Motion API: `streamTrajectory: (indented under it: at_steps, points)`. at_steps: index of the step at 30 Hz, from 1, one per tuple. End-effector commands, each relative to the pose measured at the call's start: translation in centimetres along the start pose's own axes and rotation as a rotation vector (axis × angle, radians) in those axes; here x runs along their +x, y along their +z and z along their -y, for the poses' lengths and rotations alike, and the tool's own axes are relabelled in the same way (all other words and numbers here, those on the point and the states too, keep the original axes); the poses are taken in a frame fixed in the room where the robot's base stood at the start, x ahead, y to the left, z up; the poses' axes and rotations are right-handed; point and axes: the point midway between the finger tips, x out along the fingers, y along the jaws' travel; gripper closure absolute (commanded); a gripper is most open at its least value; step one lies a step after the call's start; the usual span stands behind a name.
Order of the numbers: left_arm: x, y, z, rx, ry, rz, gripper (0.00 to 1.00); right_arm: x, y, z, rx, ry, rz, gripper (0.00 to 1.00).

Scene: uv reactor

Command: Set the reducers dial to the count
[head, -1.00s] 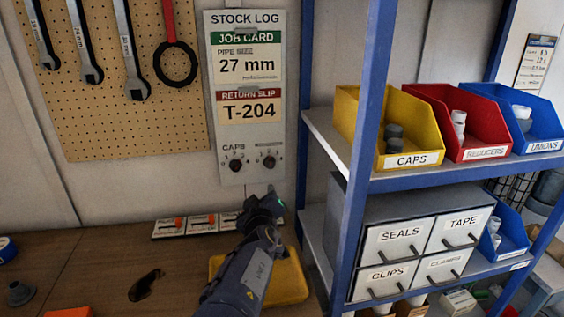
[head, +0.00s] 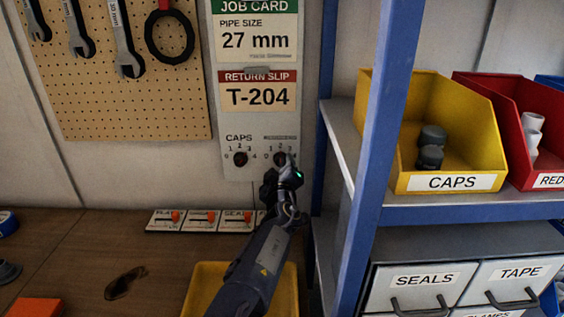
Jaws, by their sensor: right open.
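The stock log panel (head: 230,100) hangs on the wall with two small dark dials at its bottom. The reducers dial (head: 281,157) is the right one, partly hidden by my gripper, and its pointer cannot be read. The caps dial (head: 240,159) is to its left. My right gripper (head: 284,168) is open, just at or in front of the reducers dial; contact cannot be told. The red reducers bin (head: 515,150) is cut off at the right edge, with white fittings (head: 533,132) partly showing inside. My left gripper is not in view.
A blue shelf post (head: 385,120) stands close right of my arm. The yellow caps bin (head: 450,182) holds dark caps. Drawers (head: 425,275) are below. A yellow tray (head: 205,285) lies under my arm, and small orange-knobbed switches (head: 200,220) line the bench back.

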Motion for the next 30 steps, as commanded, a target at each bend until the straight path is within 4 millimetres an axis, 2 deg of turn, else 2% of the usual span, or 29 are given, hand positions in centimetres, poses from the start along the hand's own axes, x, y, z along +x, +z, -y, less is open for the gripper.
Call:
streamTrajectory:
  at_steps: [5,13,24,30]
  points:
    - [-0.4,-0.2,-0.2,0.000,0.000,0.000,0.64,1.4,0.0,-0.1,0.000,0.000,0.001,0.49]
    - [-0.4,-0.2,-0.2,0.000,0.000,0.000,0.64,1.6,0.0,0.0,0.001,0.000,0.000,0.49]
    - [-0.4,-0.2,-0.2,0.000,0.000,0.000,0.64,1.6,0.0,0.0,0.001,0.000,0.000,0.94]
    - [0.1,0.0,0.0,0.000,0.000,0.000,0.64,1.6,0.1,0.1,0.021,0.000,0.000,0.94]
